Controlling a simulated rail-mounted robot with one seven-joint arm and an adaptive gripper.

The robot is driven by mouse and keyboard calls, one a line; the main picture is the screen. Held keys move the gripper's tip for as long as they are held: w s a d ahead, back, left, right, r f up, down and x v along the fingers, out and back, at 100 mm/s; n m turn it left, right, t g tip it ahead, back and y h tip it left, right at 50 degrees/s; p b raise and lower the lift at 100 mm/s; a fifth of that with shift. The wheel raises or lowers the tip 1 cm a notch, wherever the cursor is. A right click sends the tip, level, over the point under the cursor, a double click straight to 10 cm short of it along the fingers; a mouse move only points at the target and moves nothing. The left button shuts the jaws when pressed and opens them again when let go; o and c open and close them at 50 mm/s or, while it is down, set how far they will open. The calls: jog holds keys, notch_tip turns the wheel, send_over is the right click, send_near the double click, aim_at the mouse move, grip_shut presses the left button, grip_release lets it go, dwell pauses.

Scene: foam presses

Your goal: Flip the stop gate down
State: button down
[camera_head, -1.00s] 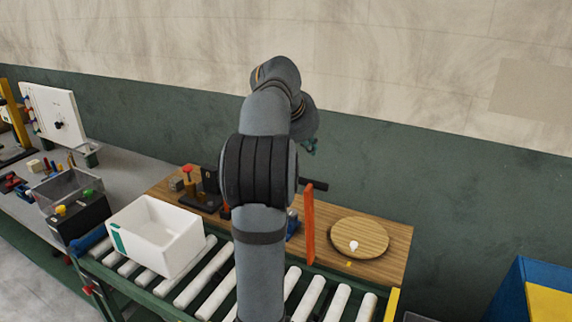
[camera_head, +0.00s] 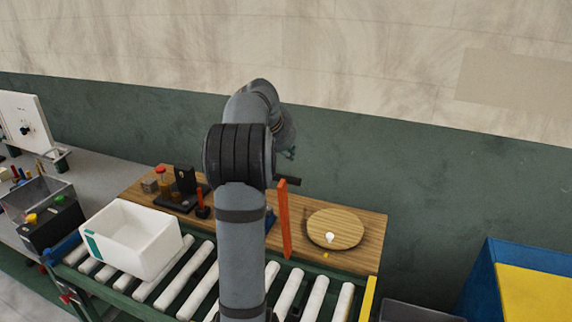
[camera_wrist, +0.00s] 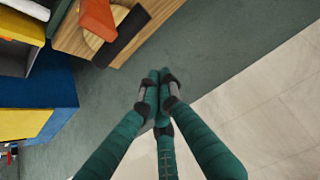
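The stop gate appears as an orange upright bar (camera_head: 284,222) with a black rod (camera_head: 290,182) at its top. It stands at the conveyor's far side, just right of my arm. In the wrist view, the orange bar (camera_wrist: 96,18) and black rod (camera_wrist: 122,37) are at the upper left. My gripper (camera_wrist: 159,78) has its green fingers drawn together at the tips with nothing visible between them. It is apart from the gate. In the head view, only a small part of my gripper (camera_head: 290,153) shows behind my arm, above the gate.
A white bin (camera_head: 130,238) sits on the roller conveyor (camera_head: 285,292). A wooden board (camera_head: 365,258) behind carries a round wooden disc (camera_head: 335,230) and small fixtures. A blue and yellow container (camera_head: 530,285) stands at right. My arm hides part of the board and conveyor.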

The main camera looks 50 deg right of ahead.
jog(key=f, duration=0.1)
jog(key=a+f, duration=0.1)
jog(key=f+p, duration=0.1)
jog(key=shift+s+a+f, duration=0.2)
jog(key=shift+s+a, duration=0.1)
jog(key=shift+a, duration=0.1)
jog(key=shift+a, duration=0.15)
